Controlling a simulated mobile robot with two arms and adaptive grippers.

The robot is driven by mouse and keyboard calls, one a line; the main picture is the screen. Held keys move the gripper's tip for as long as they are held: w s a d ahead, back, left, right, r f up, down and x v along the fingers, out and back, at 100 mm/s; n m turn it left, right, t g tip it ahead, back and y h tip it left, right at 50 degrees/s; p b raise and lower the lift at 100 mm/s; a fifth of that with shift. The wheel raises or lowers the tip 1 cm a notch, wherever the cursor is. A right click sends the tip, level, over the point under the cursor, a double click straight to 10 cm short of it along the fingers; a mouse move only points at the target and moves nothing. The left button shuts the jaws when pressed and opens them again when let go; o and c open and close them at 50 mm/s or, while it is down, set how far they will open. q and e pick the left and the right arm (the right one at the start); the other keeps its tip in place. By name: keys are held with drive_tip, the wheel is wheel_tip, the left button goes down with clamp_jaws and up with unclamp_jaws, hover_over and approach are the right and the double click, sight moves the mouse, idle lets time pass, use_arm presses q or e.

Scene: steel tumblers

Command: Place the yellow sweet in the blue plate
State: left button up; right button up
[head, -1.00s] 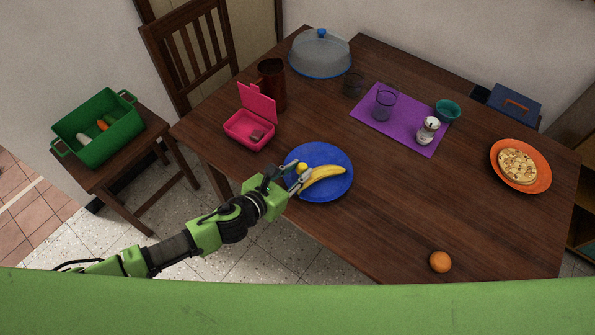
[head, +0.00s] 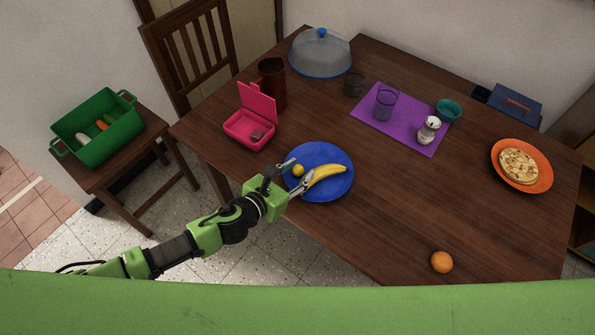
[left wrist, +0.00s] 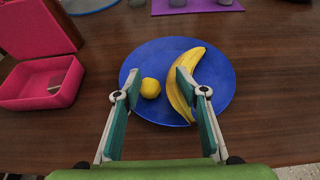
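The yellow sweet (head: 298,170) is a small round ball resting on the blue plate (head: 332,161), left of a banana (head: 326,175) that lies on the same plate. In the left wrist view the sweet (left wrist: 150,88) sits between the spread fingers, nearer the left one, touching neither as far as I can tell. My left gripper (head: 297,178) is open at the plate's near left edge; its fingertips also show over the plate in the left wrist view (left wrist: 156,83). The right fingertip is close to the banana (left wrist: 186,82). My right gripper is not in view.
A pink lunchbox (head: 245,128) with its lid up stands left of the plate. An orange (head: 441,262) lies near the table's front edge. A purple mat (head: 408,131) holds a glass and a shaker. An orange plate (head: 545,176) is at the right. The table's middle is clear.

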use_arm(q)
drive_tip(key=shift+s+a+f, duration=0.1)
drive_tip(key=shift+s+f, duration=0.3)
drive_tip(key=shift+f, duration=0.2)
drive_tip(key=shift+r, duration=0.25)
drive_tip(key=r+v, duration=0.1)
drive_tip(key=v, duration=1.1)
drive_tip(key=shift+w+r, duration=0.25)
drive_tip(key=shift+w, duration=0.05)
